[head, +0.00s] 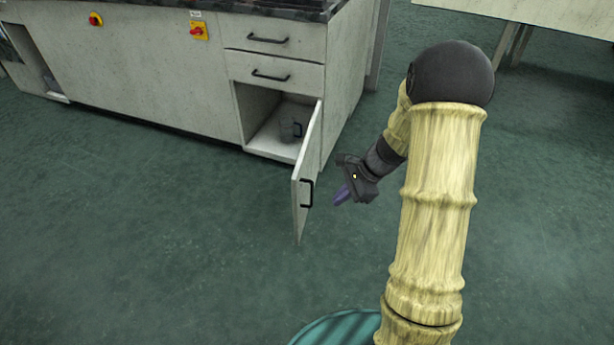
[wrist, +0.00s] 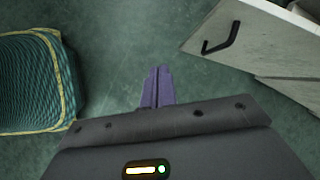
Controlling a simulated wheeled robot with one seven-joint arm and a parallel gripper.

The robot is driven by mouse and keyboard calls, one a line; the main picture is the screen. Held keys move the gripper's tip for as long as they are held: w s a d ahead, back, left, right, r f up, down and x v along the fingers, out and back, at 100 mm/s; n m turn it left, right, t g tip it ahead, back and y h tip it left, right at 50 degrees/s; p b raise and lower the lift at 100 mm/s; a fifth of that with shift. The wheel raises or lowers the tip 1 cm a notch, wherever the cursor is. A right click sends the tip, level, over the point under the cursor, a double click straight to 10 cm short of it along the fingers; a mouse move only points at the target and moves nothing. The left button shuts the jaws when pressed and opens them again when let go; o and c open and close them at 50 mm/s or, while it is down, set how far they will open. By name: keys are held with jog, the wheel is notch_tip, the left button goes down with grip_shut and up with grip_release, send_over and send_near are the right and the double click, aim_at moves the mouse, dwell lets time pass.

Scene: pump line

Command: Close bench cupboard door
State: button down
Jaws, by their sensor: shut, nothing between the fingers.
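The bench cupboard door (head: 308,163) is pale grey and stands wide open, swung out toward me from the right side of the cupboard opening. Its black handle (head: 307,193) is near the free edge. My gripper (head: 341,195) is to the right of the door, apart from it, with its purple fingers shut and empty. In the wrist view the fingers (wrist: 157,88) are together over the floor. The door (wrist: 262,43) with its handle (wrist: 222,40) shows there at the upper right, clear of the fingers.
Red-and-yellow switches (head: 198,31) are on the bench front. A pale table (head: 540,14) stands at the upper right. The green floor (head: 150,240) in front is clear.

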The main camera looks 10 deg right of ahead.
jog(key=w+d+m+t+y+p, duration=0.2)
jog(key=w+d+m, duration=0.1)
jog(key=w+m, duration=0.2)
jog(key=shift+w+m+p, duration=0.3)
jog(key=shift+w+m, duration=0.1)
jog(key=shift+w, duration=0.25)
jog(key=b, duration=0.6)
send_near(297, 192)
jog(key=x, duration=0.4)
jog(key=d+f+x, duration=0.1)
jog(key=x, duration=0.1)
jog(key=shift+s, duration=0.1)
jog(key=shift+w+a+r, duration=0.1)
jog(key=shift+w+a, duration=0.1)
jog(key=shift+a, duration=0.15)
jog(key=shift+w+a+b, duration=0.1)
jog(key=shift+b, duration=0.2)
